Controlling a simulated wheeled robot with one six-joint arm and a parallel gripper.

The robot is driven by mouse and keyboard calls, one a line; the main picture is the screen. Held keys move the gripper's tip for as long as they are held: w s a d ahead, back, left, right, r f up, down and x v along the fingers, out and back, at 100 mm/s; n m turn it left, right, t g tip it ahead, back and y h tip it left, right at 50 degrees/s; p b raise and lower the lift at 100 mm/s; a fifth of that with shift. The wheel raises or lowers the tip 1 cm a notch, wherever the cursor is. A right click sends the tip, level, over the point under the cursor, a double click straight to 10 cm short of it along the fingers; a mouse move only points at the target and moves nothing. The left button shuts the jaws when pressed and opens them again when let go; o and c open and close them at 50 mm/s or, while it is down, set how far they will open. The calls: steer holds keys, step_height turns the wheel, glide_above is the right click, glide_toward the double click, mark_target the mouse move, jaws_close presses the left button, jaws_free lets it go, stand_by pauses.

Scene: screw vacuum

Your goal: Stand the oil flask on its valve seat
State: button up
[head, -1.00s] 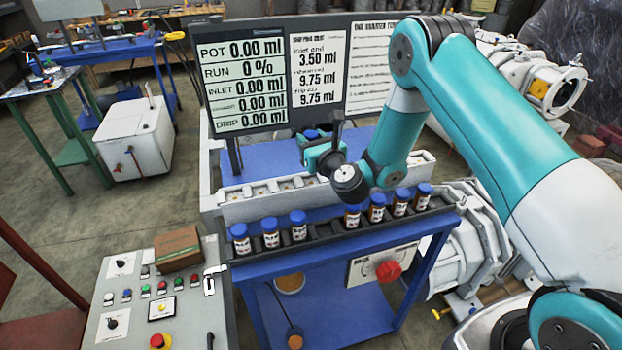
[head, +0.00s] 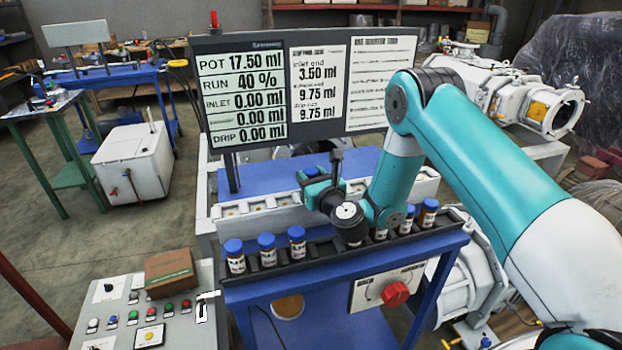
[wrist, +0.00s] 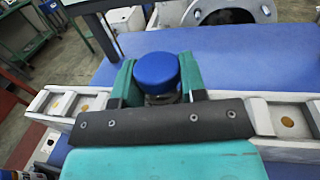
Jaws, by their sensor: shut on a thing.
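My gripper (wrist: 160,88) is shut on a flask with a blue cap (wrist: 158,70). The cap stands up between the two teal fingers; its body is mostly hidden. In the head view my gripper (head: 322,183) holds this flask (head: 310,171) over the white seat rail (head: 250,211), in front of the screen. Square seats with gold discs show on the rail at left (wrist: 83,107) and right (wrist: 287,122) in the wrist view. The seat below the flask is hidden by my gripper, so I cannot tell whether the flask touches it.
Several blue-capped flasks, one at left (head: 235,256), stand in a black rack (head: 252,277) along the near edge. The screen (head: 243,95) reads POT 17.50 ml and RUN 40 %. A red knob (head: 394,294) sits below the rack. A button panel (head: 125,340) stands at lower left.

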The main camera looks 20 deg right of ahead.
steer(key=o, duration=0.9)
steer(key=shift+f, duration=0.1)
steer(key=shift+o, duration=0.2)
